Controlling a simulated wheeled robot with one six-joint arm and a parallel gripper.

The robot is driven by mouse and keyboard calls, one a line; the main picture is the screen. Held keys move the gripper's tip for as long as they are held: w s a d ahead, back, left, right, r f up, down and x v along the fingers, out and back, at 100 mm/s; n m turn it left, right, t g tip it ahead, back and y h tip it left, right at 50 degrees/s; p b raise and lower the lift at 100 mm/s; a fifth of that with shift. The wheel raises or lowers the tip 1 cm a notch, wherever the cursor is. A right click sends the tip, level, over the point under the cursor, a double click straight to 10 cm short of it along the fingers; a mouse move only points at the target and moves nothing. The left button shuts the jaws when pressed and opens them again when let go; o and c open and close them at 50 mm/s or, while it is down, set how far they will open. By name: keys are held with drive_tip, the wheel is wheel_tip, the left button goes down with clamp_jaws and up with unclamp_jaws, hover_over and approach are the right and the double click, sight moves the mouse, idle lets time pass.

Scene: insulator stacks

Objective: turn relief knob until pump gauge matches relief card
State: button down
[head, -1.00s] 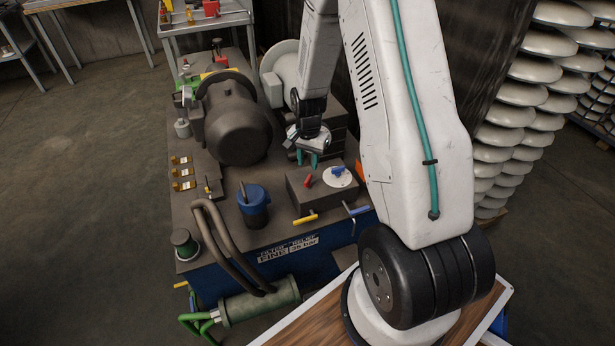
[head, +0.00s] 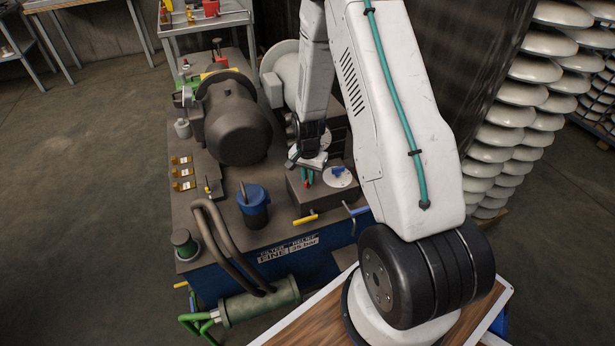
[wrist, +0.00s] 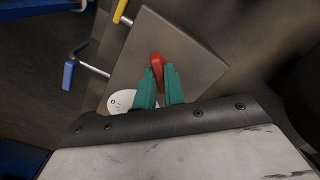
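My gripper (head: 307,181) has come down over the dark block (head: 312,201) at the front right of the bench. Its teal fingers (wrist: 159,85) are apart, with the red knob (wrist: 157,62) at and between their tips; I cannot tell whether they touch it. In the head view the red knob is mostly hidden by the fingers. Beside it, a white dial plate (head: 332,180) carries a blue lever knob (head: 338,171). The relief card (head: 304,243) on the bench's blue front seems to read "35 bar". I cannot make out a pump gauge reading.
A yellow-handled lever (head: 305,219) and a blue-handled lever (head: 357,211) stick out in front of the block. A blue-topped canister (head: 254,206) and thick hoses (head: 222,235) stand to the left. A large dark motor (head: 238,132) stands behind.

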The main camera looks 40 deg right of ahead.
drive_tip(key=shift+n, duration=2.3)
drive_tip(key=c, duration=1.5)
unclamp_jaws()
wheel_tip(320, 180, up, 8)
drive_tip(key=shift+f, duration=0.1)
